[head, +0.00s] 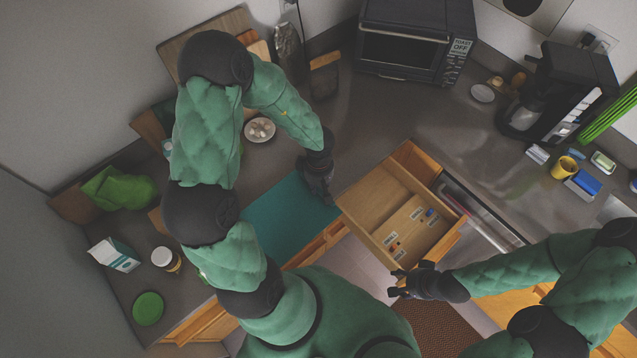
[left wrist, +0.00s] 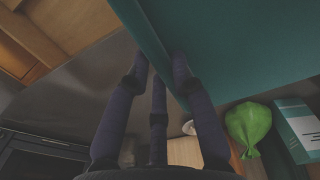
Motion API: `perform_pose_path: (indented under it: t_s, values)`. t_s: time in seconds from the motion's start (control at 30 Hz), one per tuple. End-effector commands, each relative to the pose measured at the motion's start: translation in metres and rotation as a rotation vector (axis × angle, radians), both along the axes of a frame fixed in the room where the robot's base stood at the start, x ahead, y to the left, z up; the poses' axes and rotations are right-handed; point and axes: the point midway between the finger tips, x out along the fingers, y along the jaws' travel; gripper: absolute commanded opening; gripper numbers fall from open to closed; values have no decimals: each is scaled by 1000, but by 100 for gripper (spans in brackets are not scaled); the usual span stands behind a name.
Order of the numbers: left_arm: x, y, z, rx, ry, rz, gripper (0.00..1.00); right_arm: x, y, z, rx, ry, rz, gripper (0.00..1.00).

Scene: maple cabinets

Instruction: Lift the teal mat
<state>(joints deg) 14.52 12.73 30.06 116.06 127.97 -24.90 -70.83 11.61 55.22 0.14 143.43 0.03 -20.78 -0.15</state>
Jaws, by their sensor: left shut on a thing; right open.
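The teal mat (head: 275,222) lies along the counter's front edge, left of the open drawer, in the head view. My left arm hides part of it. My left gripper (head: 326,196) is at the mat's right corner. In the left wrist view, the dark fingers (left wrist: 160,62) are shut on the edge of the mat (left wrist: 245,50), which fills the upper right. I cannot tell how far that edge is off the counter. My right gripper (head: 396,284) is open and empty by the drawer's near corner, apart from the mat.
The wooden drawer (head: 375,200) stands open with small items inside. A green bag (head: 120,190), a carton (head: 115,254), a jar (head: 166,259) and a green lid (head: 148,308) are at left. A toaster oven (head: 410,42) and coffee maker (head: 560,90) stand at the back.

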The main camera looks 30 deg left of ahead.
Motion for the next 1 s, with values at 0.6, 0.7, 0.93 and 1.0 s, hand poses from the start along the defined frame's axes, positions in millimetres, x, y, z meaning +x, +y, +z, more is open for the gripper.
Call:
perform_pose_path:
  t_s: [0.6,0.7,0.93,1.0]
  values:
    - [0,0,16,0,1,1,0,0,0,28,0,0,0,54]
    - [0,0,17,0,1,1,0,0,0,30,0,0,0,54]
    - [0,0,16,0,0,1,0,0,0,29,0,0,0,54]
    - [0,0,16,0,0,1,0,0,0,29,0,0,0,54]
